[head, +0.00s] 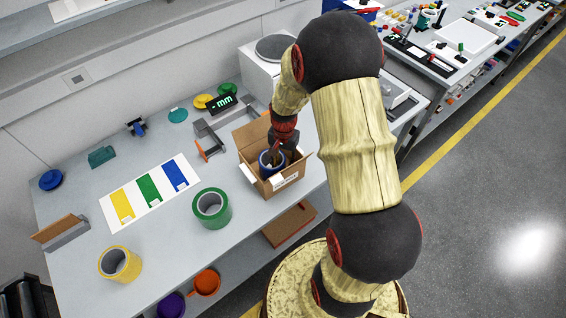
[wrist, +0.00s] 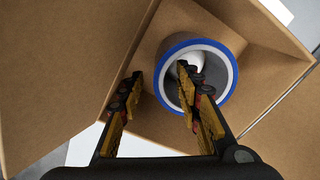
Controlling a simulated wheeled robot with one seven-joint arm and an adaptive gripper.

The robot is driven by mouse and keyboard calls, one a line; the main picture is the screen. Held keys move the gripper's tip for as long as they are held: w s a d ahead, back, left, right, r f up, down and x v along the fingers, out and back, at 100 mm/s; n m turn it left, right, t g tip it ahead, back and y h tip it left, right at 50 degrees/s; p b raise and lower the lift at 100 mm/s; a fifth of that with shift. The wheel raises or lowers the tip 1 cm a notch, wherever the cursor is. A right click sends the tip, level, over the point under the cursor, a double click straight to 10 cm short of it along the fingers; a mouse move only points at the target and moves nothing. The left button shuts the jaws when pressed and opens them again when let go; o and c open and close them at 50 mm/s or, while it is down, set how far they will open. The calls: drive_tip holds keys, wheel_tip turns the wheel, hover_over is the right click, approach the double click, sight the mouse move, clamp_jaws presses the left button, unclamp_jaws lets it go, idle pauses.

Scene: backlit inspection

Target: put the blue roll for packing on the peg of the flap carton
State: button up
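The blue roll (head: 264,167) is inside the open flap carton (head: 284,184) on the bench. In the wrist view the roll (wrist: 227,62) is a blue ring with a pale inner band, and a white peg (wrist: 197,58) shows within its hole. The roll appears to be around the peg; whether it rests on the carton floor (wrist: 160,130) is hard to tell. My gripper (wrist: 160,75) reaches into the carton with its fingers apart. One finger is inside the ring, the other outside it, with a visible gap to the roll's wall.
A green roll (head: 197,217) and a yellow roll (head: 107,272) stand left of the carton. A sheet with yellow, green and blue patches (head: 134,209) lies behind them. A black display reading mm (head: 222,104) and a scale (head: 262,75) stand behind the carton. The carton flaps surround my gripper.

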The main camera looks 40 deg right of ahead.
wheel_tip(320, 180, up, 12)
drive_tip(key=shift+f, duration=0.15)
idle(0.7)
drive_tip(key=s+a+r+n+t+b, duration=0.3)
drive_tip(key=s+a+r+n+b, duration=0.15)
drive_tip(key=a+r, duration=0.55)
drive_tip(key=s+a+r+n+t+b, duration=0.1)
drive_tip(key=s+a+r+n, duration=0.1)
drive_tip(key=s, duration=0.4)
drive_tip(key=s+a+r+n+t+b, duration=0.1)
drive_tip(key=s+a+r+n, duration=0.1)
drive_tip(key=s+a+n, duration=0.2)
drive_tip(key=shift+s+a+r+n+t+b, duration=0.3)
drive_tip(key=shift+s+n, duration=0.25)
drive_tip(key=shift+s, duration=0.5)
